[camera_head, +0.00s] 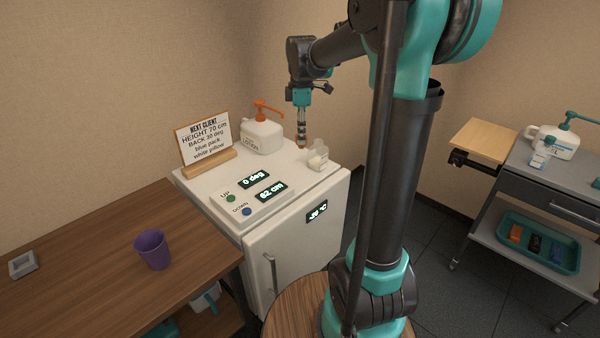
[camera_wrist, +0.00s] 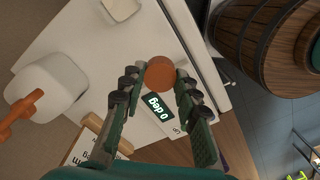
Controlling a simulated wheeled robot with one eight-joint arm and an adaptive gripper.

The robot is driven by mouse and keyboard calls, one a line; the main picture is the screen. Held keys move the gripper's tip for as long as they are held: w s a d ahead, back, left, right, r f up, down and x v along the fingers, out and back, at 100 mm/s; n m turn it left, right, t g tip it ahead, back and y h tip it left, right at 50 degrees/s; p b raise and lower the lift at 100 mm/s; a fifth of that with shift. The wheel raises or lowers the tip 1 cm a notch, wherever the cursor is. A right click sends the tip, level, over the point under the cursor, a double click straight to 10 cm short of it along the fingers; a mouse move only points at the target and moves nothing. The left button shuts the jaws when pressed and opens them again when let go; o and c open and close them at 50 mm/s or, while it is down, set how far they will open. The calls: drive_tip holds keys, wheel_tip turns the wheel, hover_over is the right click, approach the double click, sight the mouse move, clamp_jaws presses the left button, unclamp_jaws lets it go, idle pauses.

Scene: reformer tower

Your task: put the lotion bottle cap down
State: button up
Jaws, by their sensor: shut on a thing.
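My gripper (camera_head: 302,132) points down above the white cabinet top. In the wrist view the fingers (camera_wrist: 158,90) are shut on a round orange-brown cap (camera_wrist: 160,73), held between the fingertips. In the head view the cap (camera_head: 302,144) shows as a small orange-brown bit under the fingertips, just left of a small white bottle (camera_head: 318,158). Whether the cap touches the cabinet top is hard to tell. A white lotion jug (camera_head: 262,137) with an orange pump stands behind and to the left of my gripper; it also shows in the wrist view (camera_wrist: 48,85).
The white cabinet (camera_head: 290,240) carries a control panel (camera_head: 250,198) reading 0 deg and 62 cm, and a sign (camera_head: 203,138) on a wooden stand. A brown table (camera_head: 90,270) with a purple cup (camera_head: 152,250) is at left. A grey cart (camera_head: 560,175) stands at right.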

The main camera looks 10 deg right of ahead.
wheel_tip(320, 180, down, 14)
drive_tip(key=shift+r, duration=0.1)
idle(0.4)
drive_tip(key=o, duration=0.8)
drive_tip(key=shift+c, duration=0.2)
wheel_tip(320, 180, up, 12)
drive_tip(key=shift+f, duration=0.15)
drive_tip(key=shift+s+d, duration=0.1)
drive_tip(key=shift+s, duration=0.2)
drive_tip(key=s+d+f+m+t, duration=0.2)
drive_tip(key=s+f+m, duration=0.5)
drive_tip(key=s, duration=0.3)
drive_tip(key=s+d+f+m+t, duration=0.2)
drive_tip(key=s+f+m, duration=0.5)
drive_tip(key=s+m, duration=0.2)
drive_tip(key=shift+s+f, duration=0.35)
drive_tip(key=shift+s, duration=0.85)
